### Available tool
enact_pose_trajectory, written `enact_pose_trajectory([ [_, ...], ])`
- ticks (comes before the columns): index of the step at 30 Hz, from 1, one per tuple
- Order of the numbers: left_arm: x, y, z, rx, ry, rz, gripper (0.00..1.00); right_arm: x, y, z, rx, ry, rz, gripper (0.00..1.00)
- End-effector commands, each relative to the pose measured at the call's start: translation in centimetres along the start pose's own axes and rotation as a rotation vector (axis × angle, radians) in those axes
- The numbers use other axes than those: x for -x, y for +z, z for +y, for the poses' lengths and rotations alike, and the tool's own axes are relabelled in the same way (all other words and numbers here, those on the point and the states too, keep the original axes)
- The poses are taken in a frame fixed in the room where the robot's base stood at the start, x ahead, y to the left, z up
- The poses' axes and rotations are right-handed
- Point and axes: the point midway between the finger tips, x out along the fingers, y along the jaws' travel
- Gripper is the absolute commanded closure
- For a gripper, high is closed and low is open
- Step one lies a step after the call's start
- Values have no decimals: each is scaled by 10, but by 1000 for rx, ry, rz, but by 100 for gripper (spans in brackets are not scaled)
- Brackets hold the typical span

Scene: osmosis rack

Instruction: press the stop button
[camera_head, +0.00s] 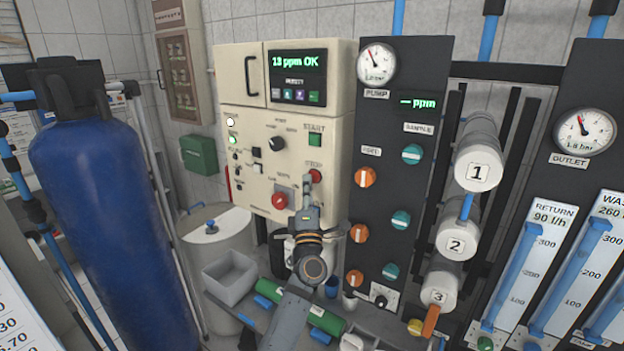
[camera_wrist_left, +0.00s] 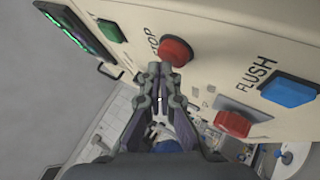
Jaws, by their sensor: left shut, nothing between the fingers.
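The red stop button (camera_head: 316,176) is on the cream control panel under the word STOP. It also shows in the left wrist view (camera_wrist_left: 176,50), just beyond my fingertips. My left gripper (camera_head: 309,187) reaches up from below in the head view, its tips at the button and hiding part of it. In the left wrist view its fingers (camera_wrist_left: 160,70) are closed together and empty, and their tips overlap the button's lower left edge. I cannot tell whether they touch it. My right gripper is not in view.
The green start button (camera_head: 315,140) is above the stop button. A red mushroom knob (camera_head: 280,201) is to its lower left. A blue flush button (camera_wrist_left: 289,90) shows in the left wrist view. A dark valve panel (camera_head: 388,200) stands close to the right.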

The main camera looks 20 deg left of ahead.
Motion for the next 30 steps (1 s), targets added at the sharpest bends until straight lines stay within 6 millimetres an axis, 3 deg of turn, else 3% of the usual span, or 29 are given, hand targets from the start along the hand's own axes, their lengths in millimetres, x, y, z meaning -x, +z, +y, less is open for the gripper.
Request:
enact_pose_trajectory([
  [30,-5,3,-3,0,0,0,100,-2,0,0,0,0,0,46],
])
